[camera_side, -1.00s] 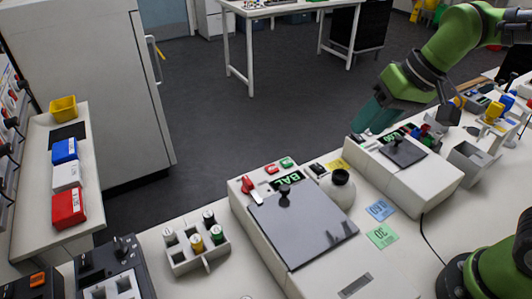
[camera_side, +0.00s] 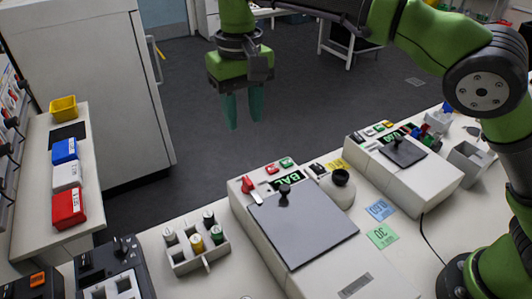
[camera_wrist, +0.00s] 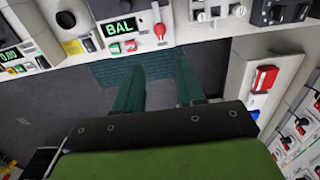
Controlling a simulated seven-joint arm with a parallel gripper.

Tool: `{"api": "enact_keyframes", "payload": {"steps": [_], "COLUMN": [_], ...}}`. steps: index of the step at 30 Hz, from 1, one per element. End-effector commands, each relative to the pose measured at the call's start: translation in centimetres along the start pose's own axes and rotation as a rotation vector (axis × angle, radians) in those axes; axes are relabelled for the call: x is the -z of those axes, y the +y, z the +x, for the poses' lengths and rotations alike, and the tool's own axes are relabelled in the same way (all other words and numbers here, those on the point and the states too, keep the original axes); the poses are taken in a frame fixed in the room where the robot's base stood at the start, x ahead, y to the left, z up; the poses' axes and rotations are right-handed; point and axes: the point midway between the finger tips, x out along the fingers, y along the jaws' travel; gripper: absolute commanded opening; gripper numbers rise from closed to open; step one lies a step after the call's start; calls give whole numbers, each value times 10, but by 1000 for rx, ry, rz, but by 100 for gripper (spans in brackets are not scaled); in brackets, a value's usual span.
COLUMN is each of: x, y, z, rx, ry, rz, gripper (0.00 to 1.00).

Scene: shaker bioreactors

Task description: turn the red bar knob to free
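The red bar knob (camera_side: 248,184) sits at the back left corner of the near shaker unit (camera_side: 275,262), beside its "BAL" display (camera_side: 288,181). A pale pointer or plate sticks out from the knob toward the front. In the wrist view the red knob (camera_wrist: 159,30) shows near the top, right of the display. My gripper (camera_side: 244,108) hangs fingers down in the air, above and behind the near unit, well apart from the knob. Its two green fingers are spread with nothing between them; in the wrist view the open gripper (camera_wrist: 160,80) also looks empty.
Red and green buttons (camera_side: 279,166) sit right of the knob. A vial rack (camera_side: 195,245) stands to its left. A second shaker unit (camera_side: 415,185) stands to the right. The air around my gripper is clear.

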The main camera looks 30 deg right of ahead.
Motion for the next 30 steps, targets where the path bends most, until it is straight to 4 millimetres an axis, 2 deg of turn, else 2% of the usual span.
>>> {"api": "enact_keyframes", "payload": {"steps": [5,19,24,30], "x": [-1,0,0,0], "y": [0,0,0,0], "z": [27,129,152,162], "rx": [0,-2,0,2], "ry": [-3,-1,0,2], "rz": [0,0,1,1], "gripper": [39,39,39,39]}}
